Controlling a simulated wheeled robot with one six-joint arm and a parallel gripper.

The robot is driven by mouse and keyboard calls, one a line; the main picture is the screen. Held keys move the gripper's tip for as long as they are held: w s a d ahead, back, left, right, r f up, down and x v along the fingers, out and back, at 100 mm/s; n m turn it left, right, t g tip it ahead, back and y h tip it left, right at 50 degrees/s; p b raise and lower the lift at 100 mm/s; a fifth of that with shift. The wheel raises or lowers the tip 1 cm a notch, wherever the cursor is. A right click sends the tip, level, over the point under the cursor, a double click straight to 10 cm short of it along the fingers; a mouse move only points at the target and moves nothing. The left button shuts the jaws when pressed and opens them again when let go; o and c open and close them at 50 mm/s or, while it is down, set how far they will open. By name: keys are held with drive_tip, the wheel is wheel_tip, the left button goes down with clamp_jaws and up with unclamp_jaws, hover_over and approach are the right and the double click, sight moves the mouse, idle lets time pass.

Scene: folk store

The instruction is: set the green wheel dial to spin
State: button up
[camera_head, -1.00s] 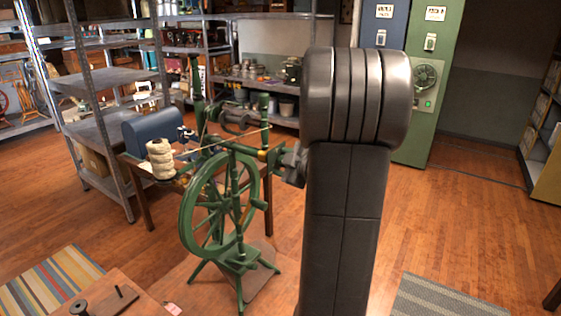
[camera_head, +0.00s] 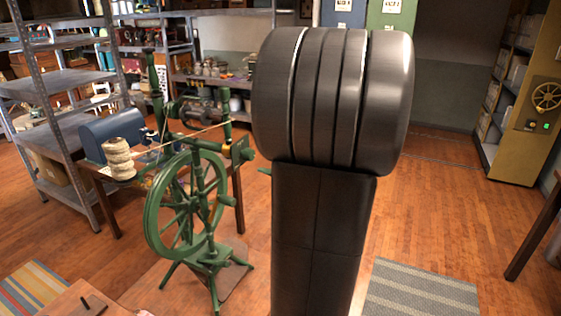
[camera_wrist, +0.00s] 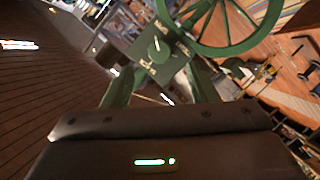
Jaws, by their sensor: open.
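The green spinning wheel (camera_head: 186,205) stands upright left of my arm in the head view; its rim and spokes also show at the top right of the wrist view (camera_wrist: 228,42). A small green block (camera_head: 240,151) is at the right end of its frame. In the wrist view a green block (camera_wrist: 160,57) carries a knob with a pale pointer and small pale marks, too blurred to read. My gripper (camera_wrist: 160,85) is open and empty, its two green fingers spread either side of the block in that view. I cannot tell any contact. My arm hides most of the gripper in the head view.
A wooden table with a blue box (camera_head: 113,135) and a cream spool (camera_head: 118,158) stands behind the wheel. Metal shelves (camera_head: 55,82) are at the left. A tan cabinet with a handwheel (camera_head: 546,96) is at the far right.

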sight(252, 157)
drive_tip(key=shift+v, duration=1.7)
drive_tip(key=shift+w+a, duration=0.1)
drive_tip(key=p+x, duration=0.1)
drive_tip(key=x, duration=1.2)
drive_tip(key=shift+w+a, duration=0.1)
drive_tip(key=shift+a, duration=0.1)
drive_tip(key=shift+f, duration=0.1)
drive_tip(key=b+v, duration=0.1)
drive_tip(key=v, duration=1.3)
drive_tip(key=x, duration=1.4)
drive_tip(key=shift+w+a+f, duration=0.15)
drive_tip(key=shift+f, duration=0.15)
drive_tip(key=shift+r+n+b, duration=0.15)
drive_tip(key=shift+n+b, duration=0.25)
drive_tip(key=shift+b, duration=0.4)
drive_tip(key=n+t+b, duration=0.1)
drive_tip(key=n+b, duration=0.1)
drive_tip(key=b, duration=0.4)
drive_tip(key=shift+t, duration=0.3)
